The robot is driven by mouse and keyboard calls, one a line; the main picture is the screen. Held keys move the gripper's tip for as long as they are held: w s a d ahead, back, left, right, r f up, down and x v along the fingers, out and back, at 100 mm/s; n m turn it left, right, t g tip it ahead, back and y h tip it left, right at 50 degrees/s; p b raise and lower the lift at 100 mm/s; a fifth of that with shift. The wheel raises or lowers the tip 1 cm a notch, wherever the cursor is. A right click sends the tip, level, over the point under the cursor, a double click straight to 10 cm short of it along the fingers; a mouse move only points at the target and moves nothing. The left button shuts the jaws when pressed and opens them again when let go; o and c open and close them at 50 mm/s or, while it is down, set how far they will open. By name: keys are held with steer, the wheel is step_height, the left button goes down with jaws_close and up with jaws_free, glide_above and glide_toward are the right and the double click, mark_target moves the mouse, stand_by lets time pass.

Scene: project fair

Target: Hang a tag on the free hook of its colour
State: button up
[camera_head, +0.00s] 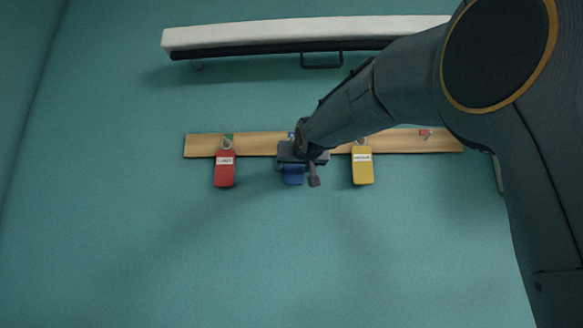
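A wooden rail (260,144) with hooks runs across the teal surface. A red tag (224,172) with a white label hangs at its left, below a green mark (229,137). A yellow tag (362,172) with a white label hangs right of centre. A blue tag (293,175) is at the middle, partly hidden by my gripper (299,174). A blue mark (291,135) shows above it. A red mark (424,133) is near the rail's right end, with no tag below it. One finger shows right of the blue tag; whether the gripper holds it is unclear.
A long white-topped piece (290,33) with a dark handle (321,63) lies above the rail. My arm comes from the right and covers part of the rail. The teal area below the rail is clear.

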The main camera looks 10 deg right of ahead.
steer(key=shift+s, duration=0.1)
steer(key=s+b, duration=0.3)
steer(key=s, duration=0.4)
steer(key=shift+s+a, duration=0.2)
steer(key=shift+s, duration=0.15)
step_height(320, 180, down, 32)
steer(key=w+g, duration=0.2)
steer(key=g, duration=0.4)
steer(key=s+f+g, duration=0.2)
steer(key=s+f, duration=0.2)
steer(key=f, duration=0.7)
steer(key=s+f+g, duration=0.3)
steer(key=s+f, duration=0.1)
steer(key=f, duration=0.6)
steer(key=s+a+f+g+y, duration=0.1)
steer(key=s+f+g, duration=0.5)
steer(key=s+f, duration=1.4)
steer(key=s, duration=0.2)
steer(key=shift+s+f+n, duration=0.3)
steer(key=shift+s+f, duration=0.1)
